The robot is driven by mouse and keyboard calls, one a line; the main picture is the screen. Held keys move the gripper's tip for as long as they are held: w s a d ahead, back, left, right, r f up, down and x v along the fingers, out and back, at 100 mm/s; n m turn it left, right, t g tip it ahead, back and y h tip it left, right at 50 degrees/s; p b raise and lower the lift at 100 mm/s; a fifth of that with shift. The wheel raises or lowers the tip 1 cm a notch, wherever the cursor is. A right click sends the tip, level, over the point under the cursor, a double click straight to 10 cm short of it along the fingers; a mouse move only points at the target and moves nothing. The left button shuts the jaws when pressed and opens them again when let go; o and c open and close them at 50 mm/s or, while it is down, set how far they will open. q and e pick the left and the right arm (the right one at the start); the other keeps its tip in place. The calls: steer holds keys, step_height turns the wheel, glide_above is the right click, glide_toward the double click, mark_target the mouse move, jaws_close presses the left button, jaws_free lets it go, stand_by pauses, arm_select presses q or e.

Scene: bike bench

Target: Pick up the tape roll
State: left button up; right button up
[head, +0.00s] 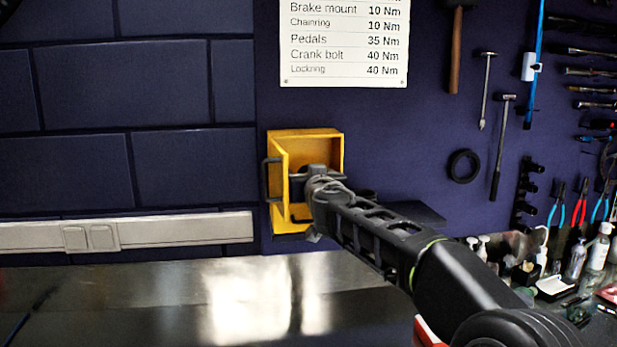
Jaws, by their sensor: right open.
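A yellow wall box (336,143) with an open front hangs on the dark blue wall, with a black handle (265,180) at its left side. My right gripper (303,180) is open at the box's opening, and the arm hides the lower right of the box. I cannot tell whether the fingers are inside the box or just in front of it. No tape roll shows clearly in the box. A black ring (464,150) hangs on the wall to the right, and I cannot tell whether it is a tape roll. My left gripper is not in view.
A shiny metal bench top (180,300) below is mostly clear at the left and middle. Bottles (598,248) and small items crowd its right end. Hammers (498,145) and other tools hang on the right wall. A pale trunking strip (180,230) runs along the left wall.

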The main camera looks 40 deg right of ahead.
steer(key=c, duration=1.4)
